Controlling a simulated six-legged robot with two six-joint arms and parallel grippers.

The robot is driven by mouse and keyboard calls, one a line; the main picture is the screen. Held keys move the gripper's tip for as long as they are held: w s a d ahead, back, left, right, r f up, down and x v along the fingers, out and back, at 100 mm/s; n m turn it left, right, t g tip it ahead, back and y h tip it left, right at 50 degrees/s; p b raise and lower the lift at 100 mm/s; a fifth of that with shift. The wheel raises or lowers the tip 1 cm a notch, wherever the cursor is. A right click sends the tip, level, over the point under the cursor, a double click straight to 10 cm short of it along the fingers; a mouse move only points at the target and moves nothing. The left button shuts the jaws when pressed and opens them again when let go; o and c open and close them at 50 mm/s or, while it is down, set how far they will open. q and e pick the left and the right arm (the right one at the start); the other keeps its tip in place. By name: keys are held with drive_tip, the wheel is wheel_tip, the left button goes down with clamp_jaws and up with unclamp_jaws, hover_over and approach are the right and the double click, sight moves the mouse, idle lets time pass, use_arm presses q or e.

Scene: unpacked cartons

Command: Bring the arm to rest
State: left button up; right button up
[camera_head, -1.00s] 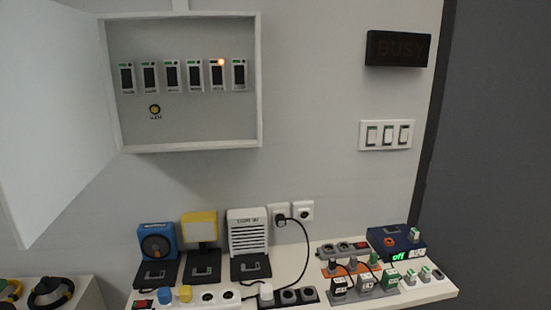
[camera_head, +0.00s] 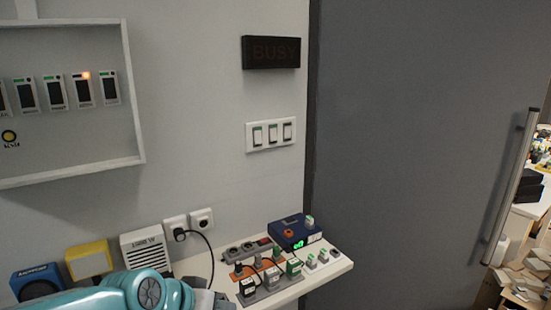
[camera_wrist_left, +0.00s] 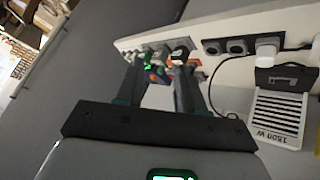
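My teal left arm (camera_head: 150,292) comes in low from the left in the head view, in front of the shelf with the plugs. In the left wrist view my left gripper (camera_wrist_left: 160,70) has its two dark fingers apart, with no object seen held between them. The power strip with plugs (camera_wrist_left: 160,52) shows beyond the fingertips; whether they touch it I cannot tell. My right gripper is in neither view.
The white shelf (camera_head: 325,271) carries a blue box (camera_head: 294,232) with a green display and several plugs (camera_head: 272,274). A white heater (camera_head: 145,248) stands left of them. A grey door (camera_head: 410,150) with a long handle (camera_head: 511,190) is at the right.

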use_arm(q)
wheel_tip(320, 180, down, 15)
drive_tip(key=s+n+g, duration=0.1)
drive_tip(key=s+g, duration=0.1)
drive_tip(key=s, duration=0.1)
drive_tip(key=s+d+f+n+g+p, duration=0.1)
drive_tip(key=s+f+g, duration=0.3)
drive_tip(key=s+f, duration=1.5)
drive_tip(key=shift+s+f+n+g+y, duration=0.35)
drive_tip(key=shift+f+n, duration=0.3)
drive_tip(key=shift+n, duration=0.25)
